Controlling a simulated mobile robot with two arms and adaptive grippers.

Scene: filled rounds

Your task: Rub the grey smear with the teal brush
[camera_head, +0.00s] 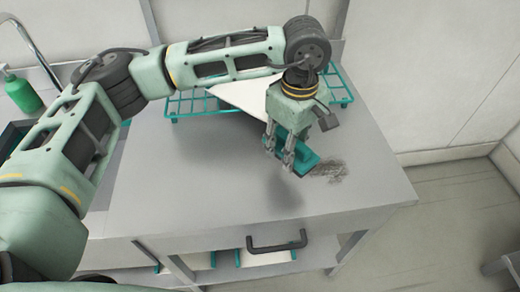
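The grey smear (330,171) is a dark, scratchy patch on the right part of the grey tabletop (365,195). The teal brush (303,163) is just left of the smear, in the fingers of my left gripper (279,153). The gripper points down, and its fingers are shut on the brush and hide part of it. A shadow falls on the table below and left of the brush, so it looks a little above the surface. Contact with the smear cannot be told. My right gripper is not in view.
A teal wire rack (178,107) with a white board (245,96) stands at the table's back, partly behind my arm. A green bottle (24,95) is at the far left. The table's front has a dark handle (277,247). The front tabletop is clear.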

